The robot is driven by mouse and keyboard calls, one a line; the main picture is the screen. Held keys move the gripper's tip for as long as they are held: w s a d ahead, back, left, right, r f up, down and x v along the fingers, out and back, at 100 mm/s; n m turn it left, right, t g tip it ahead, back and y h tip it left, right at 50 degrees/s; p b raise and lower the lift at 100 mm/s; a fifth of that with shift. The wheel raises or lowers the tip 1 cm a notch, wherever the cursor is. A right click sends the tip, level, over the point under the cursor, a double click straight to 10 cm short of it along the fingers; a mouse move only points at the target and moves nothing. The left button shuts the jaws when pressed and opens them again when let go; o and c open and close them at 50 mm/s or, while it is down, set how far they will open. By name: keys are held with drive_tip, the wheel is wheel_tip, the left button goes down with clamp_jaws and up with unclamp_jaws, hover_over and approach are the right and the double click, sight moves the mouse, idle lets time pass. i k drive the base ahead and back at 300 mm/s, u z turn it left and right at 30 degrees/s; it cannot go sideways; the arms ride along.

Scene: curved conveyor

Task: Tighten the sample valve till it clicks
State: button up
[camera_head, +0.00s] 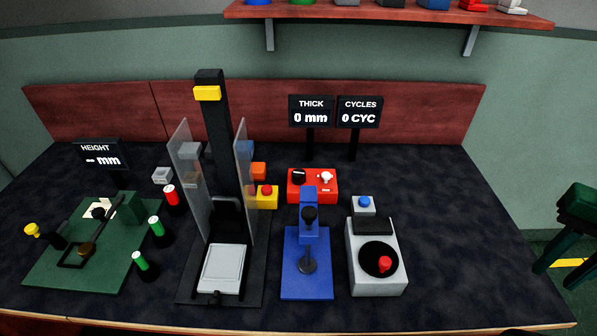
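No part is labelled as the sample valve, and I cannot tell which one it is. Knob-like parts show on several devices. A red box (325,194) carries a black knob (299,177) and a white knob (326,177). A grey unit (362,281) has a black disc (371,252) with a red knob (384,264). A green base plate (53,278) has a yellow knob (32,230) at its left end. A blue stand (292,285) holds a black plunger-like part (309,215). My gripper is not in view.
A tall black column (210,90) with clear side panels stands mid-left. Red- and green-capped cylinders (155,232) stand left of it. Displays (311,111) stand behind. A shelf (390,13) overhangs the back. The dark table's right side (460,240) is clear. A green stool-like object (578,206) is at the right edge.

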sight(298, 175)
drive_tip(key=u, duration=0.05)
drive_tip(key=k, duration=0.95)
drive_tip(key=u, duration=0.55)
drive_tip(key=i, duration=1)
drive_tip(key=z, duration=0.1)
